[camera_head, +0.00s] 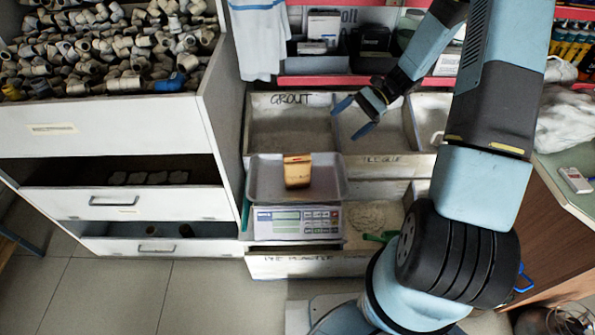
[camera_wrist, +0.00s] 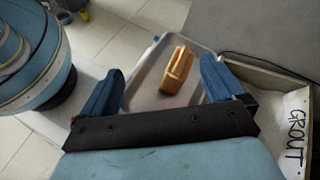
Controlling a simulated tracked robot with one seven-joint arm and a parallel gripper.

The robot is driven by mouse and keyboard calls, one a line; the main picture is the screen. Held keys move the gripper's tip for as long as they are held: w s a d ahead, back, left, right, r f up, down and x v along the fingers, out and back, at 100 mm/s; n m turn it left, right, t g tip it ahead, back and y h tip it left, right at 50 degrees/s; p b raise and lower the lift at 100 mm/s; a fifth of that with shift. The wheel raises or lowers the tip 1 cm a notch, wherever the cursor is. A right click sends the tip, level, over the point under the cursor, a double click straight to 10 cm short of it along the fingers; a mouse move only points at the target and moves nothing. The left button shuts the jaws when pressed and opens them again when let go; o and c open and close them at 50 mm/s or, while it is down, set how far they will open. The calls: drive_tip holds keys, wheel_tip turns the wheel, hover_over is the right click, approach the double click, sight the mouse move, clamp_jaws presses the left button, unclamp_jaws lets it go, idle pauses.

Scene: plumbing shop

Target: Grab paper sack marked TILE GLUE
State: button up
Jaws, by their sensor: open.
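A small tan paper sack (camera_head: 297,172) stands on the metal pan (camera_head: 330,190) of a scale. No TILE GLUE marking can be read on it. In the wrist view the sack (camera_wrist: 178,72) shows in the pan, between my two blue fingers as seen in the picture. My gripper (camera_head: 354,118) is open and empty, above and to the right of the sack in the head view. It also shows in the wrist view (camera_wrist: 162,68). The sack is apart from both fingers.
The scale body (camera_head: 293,222) has a display and keys. Behind it is a bin marked GROUT (camera_head: 290,125); the bin to its right has a label I cannot fully read. A green-handled scoop (camera_head: 380,236) lies right of the scale. A cabinet of pipe fittings (camera_head: 110,130) stands left.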

wheel_tip(320, 180, down, 18)
drive_tip(key=w+a+m+t+y, duration=0.1)
drive_tip(key=a+m+t+y, duration=0.15)
drive_tip(key=m+y, duration=0.45)
approach(297, 161)
drive_tip(key=a+f, duration=0.2)
drive_tip(key=a, duration=0.2)
drive_tip(key=shift+t, duration=0.45)
drive_tip(key=shift+w+a+r, duration=0.1)
drive_tip(key=shift+a, duration=1.35)
drive_tip(key=shift+w+a+r, duration=0.1)
drive_tip(key=shift+a, duration=1.35)
drive_tip(key=shift+c, duration=0.3)
clamp_jaws()
